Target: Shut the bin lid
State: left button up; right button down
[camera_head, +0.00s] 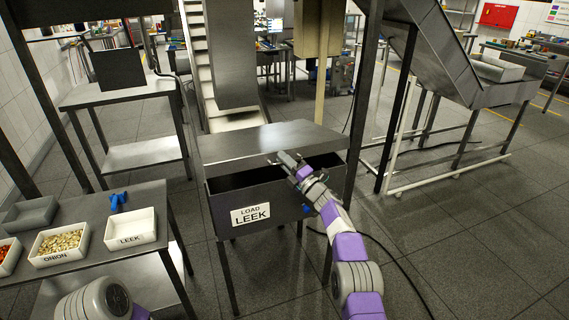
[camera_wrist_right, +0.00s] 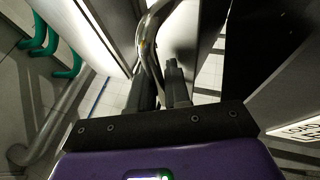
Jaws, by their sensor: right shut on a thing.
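The bin (camera_head: 290,213) is a dark metal box on legs with a white LOAD LEEK label (camera_head: 250,214). Its grey metal lid (camera_head: 262,135) is raised, with a dark gap between its front edge and the bin's front wall. My right gripper (camera_head: 283,160) is at the lid's front edge, right of its middle, shut on the lid, seemingly by a handle. In the right wrist view a curved metal bar (camera_wrist_right: 147,50) runs to the fingers (camera_wrist_right: 160,88); the exact grip is partly hidden. My left gripper is out of view; only part of the left arm shows at bottom left.
A table at left holds a white LEEK tray (camera_head: 130,230), an ONION tray (camera_head: 60,243), a grey tray (camera_head: 30,214) and a blue object (camera_head: 118,202). A conveyor (camera_head: 208,70) rises behind the bin. A post stands close at the bin's right.

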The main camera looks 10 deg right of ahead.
jog(key=c, duration=1.5)
grip_release()
jog(key=shift+f, duration=0.1)
jog(key=shift+s, duration=0.1)
jog(key=shift+p+v, duration=0.4)
jog(key=shift+v, duration=3.35)
